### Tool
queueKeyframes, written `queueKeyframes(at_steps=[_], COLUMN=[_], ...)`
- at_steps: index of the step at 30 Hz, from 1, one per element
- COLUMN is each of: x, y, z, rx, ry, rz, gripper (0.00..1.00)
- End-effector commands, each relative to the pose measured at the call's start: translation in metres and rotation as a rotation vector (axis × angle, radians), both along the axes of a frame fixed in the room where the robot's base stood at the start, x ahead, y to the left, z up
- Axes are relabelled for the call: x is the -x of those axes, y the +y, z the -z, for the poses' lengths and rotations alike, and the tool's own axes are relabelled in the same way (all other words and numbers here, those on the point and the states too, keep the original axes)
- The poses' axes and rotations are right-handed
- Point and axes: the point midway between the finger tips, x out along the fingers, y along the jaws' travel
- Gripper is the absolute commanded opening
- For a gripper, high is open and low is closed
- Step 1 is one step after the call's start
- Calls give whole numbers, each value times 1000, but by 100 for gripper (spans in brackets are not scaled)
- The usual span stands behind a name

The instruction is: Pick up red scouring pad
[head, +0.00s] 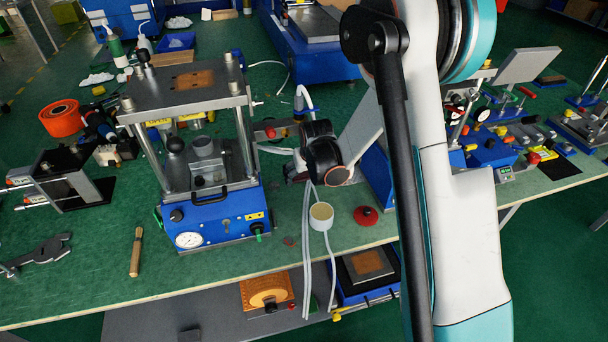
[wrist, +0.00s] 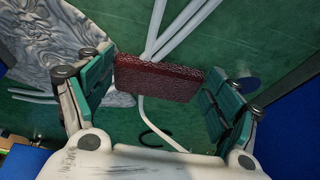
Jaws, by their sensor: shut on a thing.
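The red scouring pad (wrist: 158,78) is a dark red, rough-textured block in the middle of the wrist view. My gripper (wrist: 158,82) has its two green-padded fingers at the pad's left and right ends, and it is shut on the pad. Green surface and white tubes show behind the pad. In the head view I cannot make out the pad or my gripper's fingers; my white and teal arm covers much of the right of centre.
A blue press (head: 217,215) stands on the green bench (head: 90,275). A white round cup (head: 321,216) with tubes and a red disc (head: 366,215) lie near the front edge. A wooden-handled tool (head: 136,253) lies left. A grey crumpled cloth (wrist: 55,50) shows in the wrist view.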

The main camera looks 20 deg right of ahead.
Motion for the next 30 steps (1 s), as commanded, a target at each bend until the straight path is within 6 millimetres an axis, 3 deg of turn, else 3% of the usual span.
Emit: queueKeyframes(at_steps=[10, 24, 30], x=[3, 83, 81], y=[0, 0, 0], z=[-15, -13, -55], rx=[0, 0, 0], ry=[1, 0, 0], rz=[0, 0, 0], gripper=[70, 70, 70])
